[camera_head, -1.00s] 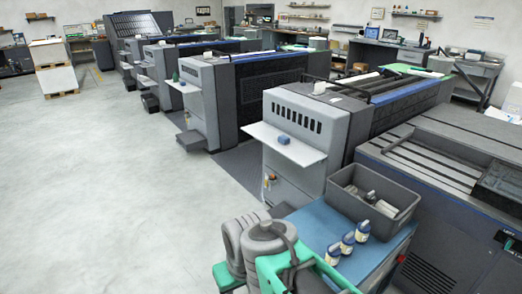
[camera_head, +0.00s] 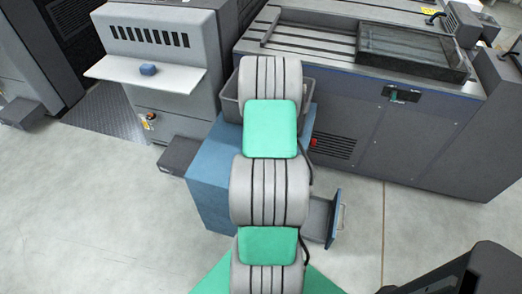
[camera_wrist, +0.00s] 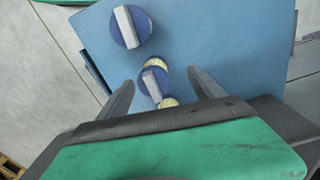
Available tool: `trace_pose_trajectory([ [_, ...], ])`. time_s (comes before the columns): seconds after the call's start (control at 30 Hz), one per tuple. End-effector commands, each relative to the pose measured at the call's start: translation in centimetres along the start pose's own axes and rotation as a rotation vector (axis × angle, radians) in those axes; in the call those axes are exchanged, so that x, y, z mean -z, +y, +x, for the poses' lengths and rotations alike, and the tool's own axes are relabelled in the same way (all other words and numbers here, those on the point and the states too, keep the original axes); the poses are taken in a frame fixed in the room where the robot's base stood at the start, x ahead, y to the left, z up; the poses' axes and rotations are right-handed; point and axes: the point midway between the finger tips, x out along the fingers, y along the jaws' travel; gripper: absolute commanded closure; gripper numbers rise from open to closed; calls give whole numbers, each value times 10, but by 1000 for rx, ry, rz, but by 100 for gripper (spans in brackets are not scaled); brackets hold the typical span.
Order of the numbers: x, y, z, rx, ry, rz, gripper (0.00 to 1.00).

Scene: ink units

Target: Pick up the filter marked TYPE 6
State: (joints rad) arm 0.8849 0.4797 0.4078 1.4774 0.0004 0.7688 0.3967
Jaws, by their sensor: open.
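In the wrist view, a filter with a round blue cap and pale grip bar (camera_wrist: 131,27) stands on the blue cart top (camera_wrist: 215,40), beyond my fingers. A second blue-capped filter (camera_wrist: 153,83) lies between and slightly beyond my fingertips, with cream parts showing beside it. A cream piece (camera_wrist: 168,102) nearer my palm is partly hidden; I cannot tell if it is a third filter. My gripper (camera_wrist: 162,82) is open, its fingers either side of the second filter, apparently not touching it. No TYPE marking is readable. In the head view my arm hides the filters.
A grey bin (camera_head: 229,100) is partly behind my arm. A drawer (camera_head: 322,218) sticks out at the cart's right. Floor is clear at lower left.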

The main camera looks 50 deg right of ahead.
Motion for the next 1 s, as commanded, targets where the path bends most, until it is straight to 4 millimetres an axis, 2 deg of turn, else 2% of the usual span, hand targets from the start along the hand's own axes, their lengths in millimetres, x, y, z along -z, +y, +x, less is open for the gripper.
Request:
trace_pose_trajectory([
  [0.03, 7, 11, 11, -2, -7, 33, 24],
  [0.1, 11, 18, 21, -4, -10, 57, 24],
  [0.37, 14, 26, 58, -5, -12, 71, 24],
  [0.53, 14, 26, 87, -4, -10, 69, 24],
  [0.8, 14, 24, 94, -3, -7, 65, 24],
  [1.0, 14, 23, 94, -3, -7, 63, 40],
])
